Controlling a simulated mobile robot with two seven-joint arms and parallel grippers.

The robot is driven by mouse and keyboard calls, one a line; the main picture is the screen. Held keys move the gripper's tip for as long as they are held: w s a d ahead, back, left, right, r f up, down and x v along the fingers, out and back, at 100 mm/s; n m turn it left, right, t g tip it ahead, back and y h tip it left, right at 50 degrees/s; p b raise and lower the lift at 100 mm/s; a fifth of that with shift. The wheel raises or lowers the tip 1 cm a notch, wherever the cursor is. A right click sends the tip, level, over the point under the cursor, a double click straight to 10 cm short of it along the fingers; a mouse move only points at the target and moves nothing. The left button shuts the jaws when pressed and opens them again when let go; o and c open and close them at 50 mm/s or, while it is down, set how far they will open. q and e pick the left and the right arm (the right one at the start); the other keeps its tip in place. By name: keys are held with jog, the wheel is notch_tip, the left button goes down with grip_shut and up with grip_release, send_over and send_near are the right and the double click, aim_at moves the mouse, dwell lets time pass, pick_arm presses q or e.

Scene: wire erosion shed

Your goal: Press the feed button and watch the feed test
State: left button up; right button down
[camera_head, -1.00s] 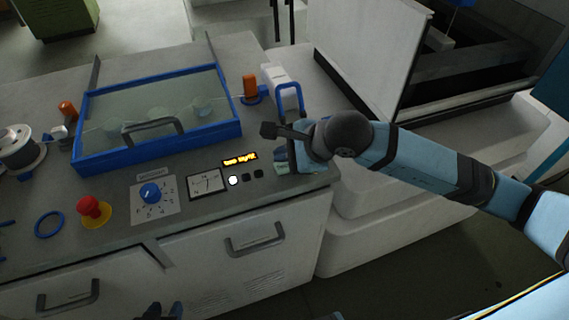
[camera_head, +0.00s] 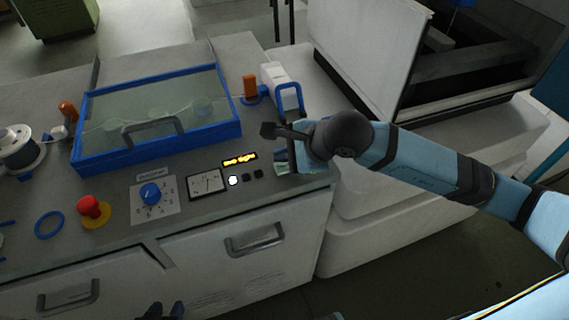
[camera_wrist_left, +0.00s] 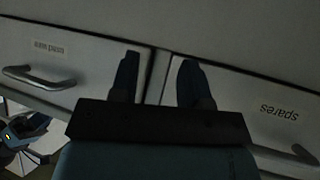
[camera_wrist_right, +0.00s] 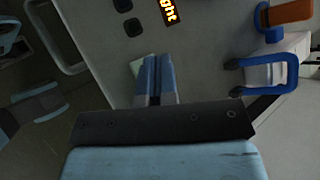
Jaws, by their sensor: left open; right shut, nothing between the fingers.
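A dial gauge (camera_head: 207,183) sits to the left. My right gripper (camera_head: 283,158) is shut and empty, over the bench just right of the buttons. In its wrist view the fingers (camera_wrist_right: 155,75) are apart from the dark buttons (camera_wrist_right: 132,27). My left gripper (camera_wrist_left: 157,75) is open and empty before the drawer fronts.
A rotary knob (camera_head: 151,194) and a red mushroom button (camera_head: 93,207) lie left of the gauge. A blue-framed clear cover (camera_head: 157,157) stands behind. A blue-handled white item (camera_head: 289,96) is close behind my right gripper. Drawer handles (camera_head: 254,240) stick out below the bench edge.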

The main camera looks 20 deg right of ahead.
dwell(0.3)
jog(key=shift+f+b, duration=0.45)
jog(key=shift+b, duration=0.2)
jog(key=shift+f+b, duration=0.2)
jog(key=shift+b, duration=0.1)
jog(key=shift+f, duration=0.2)
dwell(0.5)
dwell(0.3)
jog(key=shift+r, duration=0.85)
